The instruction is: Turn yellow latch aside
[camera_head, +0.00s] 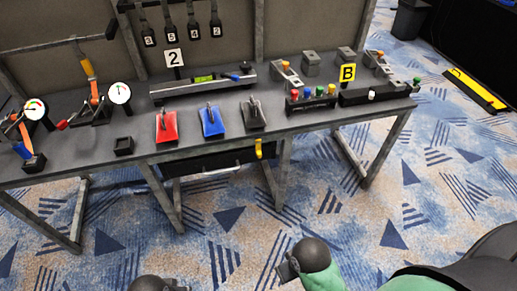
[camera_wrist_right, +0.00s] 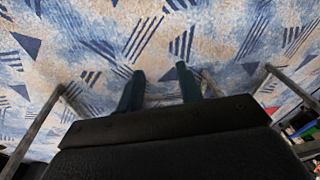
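The yellow latch (camera_head: 258,149) is a small upright piece at the front edge of the table, right of the drawer (camera_head: 210,160) with its pale handle (camera_head: 222,171). My right gripper (camera_head: 286,269) is low in the head view, in front of the table and well apart from the latch. The latch does not show in the right wrist view.
The grey table (camera_head: 80,151) carries red (camera_head: 166,127), blue (camera_head: 212,121) and black (camera_head: 254,114) plates with handles, gauges and a colored-knob block (camera_head: 312,103). Table legs (camera_head: 160,197) stand below. Patterned carpet in front is clear.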

